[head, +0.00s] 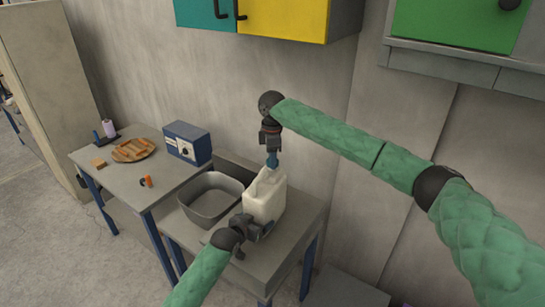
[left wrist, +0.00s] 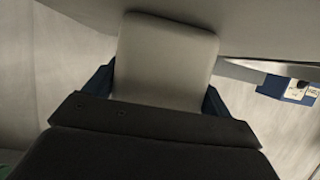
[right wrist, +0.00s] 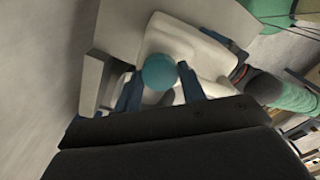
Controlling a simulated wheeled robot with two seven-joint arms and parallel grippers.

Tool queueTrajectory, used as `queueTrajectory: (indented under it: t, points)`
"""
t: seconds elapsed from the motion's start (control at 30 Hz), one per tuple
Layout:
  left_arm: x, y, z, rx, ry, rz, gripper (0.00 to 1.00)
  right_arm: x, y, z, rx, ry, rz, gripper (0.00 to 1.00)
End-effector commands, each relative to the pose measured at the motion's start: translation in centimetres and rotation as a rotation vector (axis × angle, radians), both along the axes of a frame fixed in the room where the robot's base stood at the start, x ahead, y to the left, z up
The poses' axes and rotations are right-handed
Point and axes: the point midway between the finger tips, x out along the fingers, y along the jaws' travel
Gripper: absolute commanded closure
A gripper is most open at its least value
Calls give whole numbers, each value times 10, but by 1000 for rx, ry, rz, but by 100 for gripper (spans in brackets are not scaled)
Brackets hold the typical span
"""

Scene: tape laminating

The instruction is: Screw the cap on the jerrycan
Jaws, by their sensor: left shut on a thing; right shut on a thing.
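The white jerrycan (head: 265,200) stands upright on the grey table. It also shows in the left wrist view (left wrist: 168,60), between the fingers, and in the right wrist view (right wrist: 205,52). My left gripper (head: 257,224) is shut on the jerrycan's lower body from the front. The round teal cap (right wrist: 159,72) sits between the fingertips of my right gripper (right wrist: 162,82), over the top of the jerrycan. In the head view my right gripper (head: 272,160) points straight down above the jerrycan's top. Whether the cap touches the neck is hidden by the fingers.
A grey basin (head: 211,215) stands left of the jerrycan on the same table (head: 290,235). A blue box with a dial (head: 187,143) and a plate of brown pieces (head: 133,150) stand on the table further left. The wall is close behind. Cabinets hang above.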

Motion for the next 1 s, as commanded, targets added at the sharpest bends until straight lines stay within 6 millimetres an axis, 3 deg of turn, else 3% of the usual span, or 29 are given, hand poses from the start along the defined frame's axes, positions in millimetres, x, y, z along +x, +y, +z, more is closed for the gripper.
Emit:
queueTrajectory:
  t: [0.17, 1.0]
  points:
    - [0, 0, 0, 0, 0, 1, 80, 0, 1, 0, 1, 0, -122, 81]
    - [0, 0, 0, 1, 0, 0, 80, 0, 2, -1, 1, 3, -1460, 81]
